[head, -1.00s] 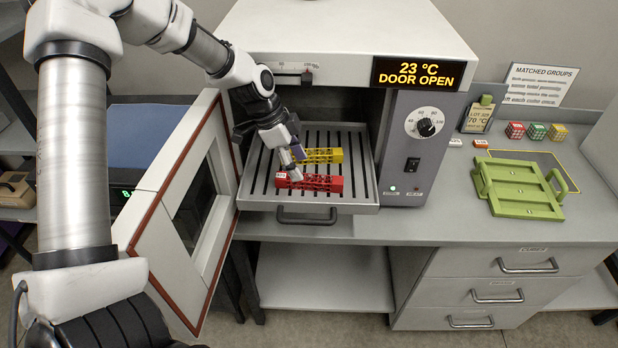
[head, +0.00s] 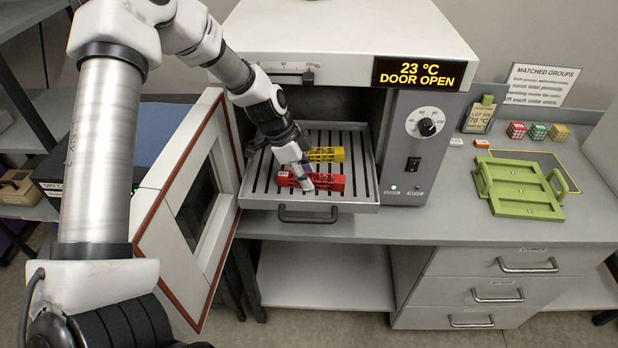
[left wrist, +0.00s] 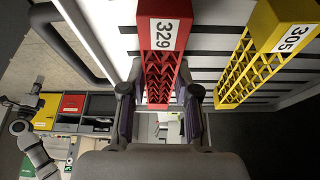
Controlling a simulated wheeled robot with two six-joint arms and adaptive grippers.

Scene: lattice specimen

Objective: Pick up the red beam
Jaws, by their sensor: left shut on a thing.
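The red beam (head: 331,183) is a lattice bar with a white end label. It lies across the slotted oven tray (head: 360,205), in front of a yellow beam (head: 330,154). My left gripper (head: 307,183) reaches down onto the left part of the red beam. In the left wrist view, the red beam (left wrist: 160,60) carries the number 329, and my left gripper (left wrist: 160,105) has one finger on each side of it, shut on it. I cannot tell if it is clear of the tray. A white-and-dark arm shows small at the left wrist view's left edge; its gripper is unclear.
The yellow beam, labelled 305 in the left wrist view (left wrist: 265,55), lies close beside the red one. The open oven door (head: 185,210) stands left of the tray. A green handled rack (head: 520,187) and several small cubes (head: 537,131) rest on the right counter.

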